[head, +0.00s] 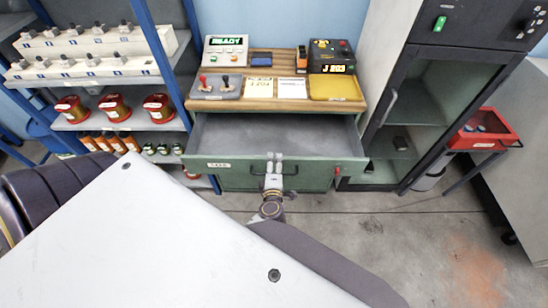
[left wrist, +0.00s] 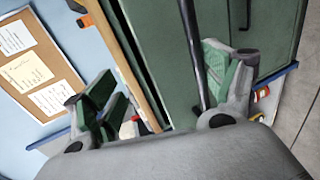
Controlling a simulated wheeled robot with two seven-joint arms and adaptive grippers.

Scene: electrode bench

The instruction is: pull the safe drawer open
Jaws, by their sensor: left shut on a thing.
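The safe drawer (head: 218,176) is a wide green drawer with a white label, under the wooden bench top. It stands pulled out, and its grey inside (head: 270,133) looks empty. My left gripper (head: 273,165) is at the middle of the drawer front, shut on the handle; the fingers cover much of it. In the left wrist view, my left gripper's green-padded fingers (left wrist: 165,95) show near a dark bar (left wrist: 192,45) and a green panel. My right gripper is not in view.
The bench top (head: 285,104) holds a READY display box (head: 226,49), joysticks, papers and a yellow tray (head: 334,88). Shelves (head: 90,90) with jars stand left, a glass-door cabinet (head: 420,110) right. A red bin (head: 483,132) sits further right. The floor right of the drawer is clear.

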